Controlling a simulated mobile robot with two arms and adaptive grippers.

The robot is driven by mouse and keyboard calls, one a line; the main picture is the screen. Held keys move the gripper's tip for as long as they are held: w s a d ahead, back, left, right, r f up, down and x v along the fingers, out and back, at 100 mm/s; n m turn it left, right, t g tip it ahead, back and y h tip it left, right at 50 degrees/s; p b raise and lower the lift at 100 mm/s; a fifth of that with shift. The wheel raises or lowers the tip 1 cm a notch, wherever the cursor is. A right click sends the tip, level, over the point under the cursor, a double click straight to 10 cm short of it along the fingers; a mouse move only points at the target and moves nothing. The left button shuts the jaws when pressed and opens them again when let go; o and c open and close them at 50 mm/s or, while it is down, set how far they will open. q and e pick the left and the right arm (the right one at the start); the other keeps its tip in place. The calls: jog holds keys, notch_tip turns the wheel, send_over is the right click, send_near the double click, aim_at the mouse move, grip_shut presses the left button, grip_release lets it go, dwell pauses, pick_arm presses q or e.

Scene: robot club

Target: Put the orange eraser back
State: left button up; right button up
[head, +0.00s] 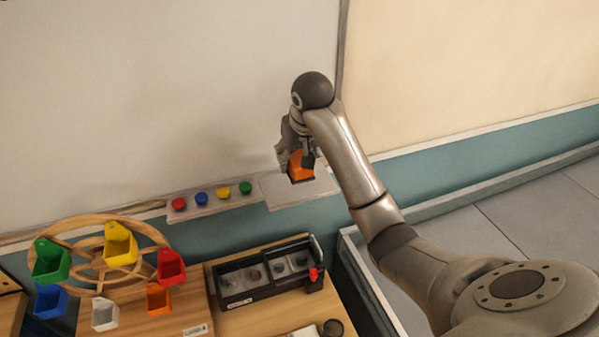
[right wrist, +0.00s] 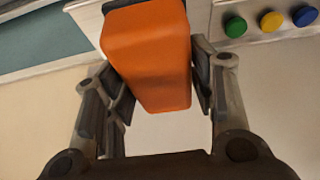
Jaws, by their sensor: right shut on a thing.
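The orange eraser (head: 301,166) is held by my right gripper (head: 297,160), at the ledge under the whiteboard (head: 150,90). In the right wrist view the orange eraser (right wrist: 150,58) sits between the two fingers of my right gripper (right wrist: 158,85), which are shut on its sides. The pale ledge (head: 290,196) shows just below the eraser in the head view. I cannot tell whether the eraser touches it. My left gripper is not in view.
Red, blue, yellow and green magnets (head: 245,188) sit on the ledge left of the gripper. Below stand a wooden wheel (head: 72,229) with several coloured buckets and a black rack (head: 262,296) on a wooden table. Floor tiles (head: 535,222) are clear at right.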

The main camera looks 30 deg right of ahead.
aim_at(298, 162)
jog(key=shift+w+f, duration=0.35)
jog(key=shift+f, duration=0.15)
jog(key=f+b, duration=0.1)
jog(key=w+d+f+b, duration=0.1)
jog(key=f+b, duration=0.1)
jog(key=shift+d, duration=0.2)
jog(key=shift+w+d+f, duration=0.1)
jog(key=shift+w+d, duration=0.15)
jog(key=shift+w+d+f+p, duration=0.35)
jog(key=shift+f+p, duration=0.1)
jog(key=shift+p, duration=0.1)
notch_tip(298, 162, down, 3)
jog(key=shift+w+d+r+p, duration=0.1)
jog(key=shift+p, duration=1)
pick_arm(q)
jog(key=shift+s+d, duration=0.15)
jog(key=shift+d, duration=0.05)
pick_arm(e)
jog(key=shift+f, duration=0.45)
jog(key=shift+f, duration=0.1)
jog(key=o, duration=0.9)
